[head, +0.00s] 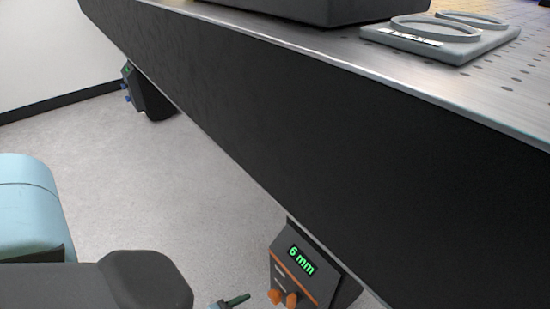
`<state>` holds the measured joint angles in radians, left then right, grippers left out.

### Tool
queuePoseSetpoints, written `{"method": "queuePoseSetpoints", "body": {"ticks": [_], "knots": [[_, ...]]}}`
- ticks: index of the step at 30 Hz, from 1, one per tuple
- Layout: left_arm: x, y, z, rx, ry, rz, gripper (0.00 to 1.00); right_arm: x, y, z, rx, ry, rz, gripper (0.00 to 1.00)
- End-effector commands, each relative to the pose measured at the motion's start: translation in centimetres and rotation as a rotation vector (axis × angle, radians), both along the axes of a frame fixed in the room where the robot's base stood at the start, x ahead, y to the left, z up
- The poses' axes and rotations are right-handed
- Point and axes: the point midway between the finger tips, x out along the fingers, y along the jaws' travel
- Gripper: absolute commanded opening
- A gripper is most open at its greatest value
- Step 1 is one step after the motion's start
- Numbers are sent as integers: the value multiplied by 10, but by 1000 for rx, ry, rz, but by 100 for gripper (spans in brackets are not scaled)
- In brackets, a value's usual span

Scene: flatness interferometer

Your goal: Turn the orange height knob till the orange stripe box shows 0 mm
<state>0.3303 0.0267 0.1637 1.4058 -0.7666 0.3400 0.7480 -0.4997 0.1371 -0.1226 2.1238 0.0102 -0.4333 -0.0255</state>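The orange stripe box (278,257) is a dark box under the table edge at the lower right of the head view. Its green display (301,260) reads 6 mm. An orange stripe runs across its front. The orange height knob (290,299) shows low on the box, at the bottom edge of the view. A small dark tip, apparently of my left gripper (232,301), shows just left of the knob with a gap between them. Most of that gripper is cut off, so its opening is hidden. My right gripper is not in view.
The black side of the long table (300,130) slopes over the box. A similar box with blue knobs (150,95) hangs at the far left. A grey plate with rings (440,45) and a dark block (290,8) sit on top. The floor (170,190) is clear.

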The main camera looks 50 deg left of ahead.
Motion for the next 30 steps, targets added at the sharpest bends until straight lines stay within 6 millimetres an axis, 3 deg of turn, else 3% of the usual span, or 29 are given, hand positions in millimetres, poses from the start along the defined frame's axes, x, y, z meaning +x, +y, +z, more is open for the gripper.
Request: {"method": "queuePoseSetpoints", "body": {"ticks": [8,18,30], "knots": [[24,-2,-11,1,-1,0,61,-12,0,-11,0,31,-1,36],[65,-5,-28,1,0,0,61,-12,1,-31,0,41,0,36],[72,-6,-29,0,0,0,61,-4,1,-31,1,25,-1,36]]}}
